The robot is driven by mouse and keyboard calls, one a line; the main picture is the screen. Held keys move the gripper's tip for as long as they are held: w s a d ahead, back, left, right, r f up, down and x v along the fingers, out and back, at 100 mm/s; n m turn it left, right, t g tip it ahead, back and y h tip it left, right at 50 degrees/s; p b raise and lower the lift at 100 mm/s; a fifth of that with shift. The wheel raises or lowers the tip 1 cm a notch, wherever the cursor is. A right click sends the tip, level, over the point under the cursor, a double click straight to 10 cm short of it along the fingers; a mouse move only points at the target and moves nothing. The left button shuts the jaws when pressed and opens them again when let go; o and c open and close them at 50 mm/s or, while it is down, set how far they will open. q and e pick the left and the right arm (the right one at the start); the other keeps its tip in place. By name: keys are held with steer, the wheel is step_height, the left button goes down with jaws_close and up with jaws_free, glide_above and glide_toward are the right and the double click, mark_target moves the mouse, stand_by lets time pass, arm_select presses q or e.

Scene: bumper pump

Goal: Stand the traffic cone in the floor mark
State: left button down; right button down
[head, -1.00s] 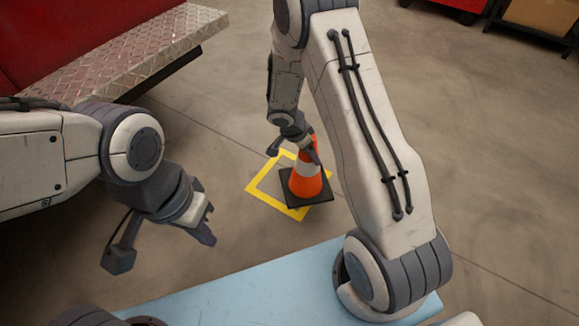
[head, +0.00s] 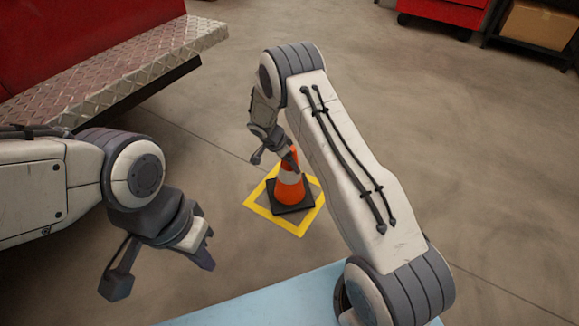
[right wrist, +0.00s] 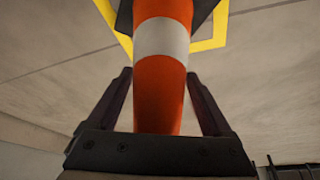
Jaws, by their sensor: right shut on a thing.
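The orange traffic cone (head: 290,188) with white bands and a black square base stands upright over the yellow square floor mark (head: 297,228). Its base appears inside the outline, nearer the far right side; I cannot tell whether it touches the floor. My right gripper (head: 275,161) is shut on the cone's upper part. In the right wrist view the cone (right wrist: 160,85) runs between the fingers, and part of the mark (right wrist: 215,38) shows beyond the base. My left gripper (head: 160,272) is open and empty, left of the mark.
A red structure with a diamond-plate step (head: 150,60) stands at the upper left. A red cabinet (head: 445,12) and a shelf with a cardboard box (head: 540,25) are at the back right. A light blue surface (head: 270,300) lies in front. Floor around the mark is clear.

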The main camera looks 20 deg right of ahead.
arm_select(q)
steer(key=shift+f, duration=0.25)
arm_select(e)
steer(key=shift+w+f, duration=0.1)
steer(key=shift+f, duration=0.2)
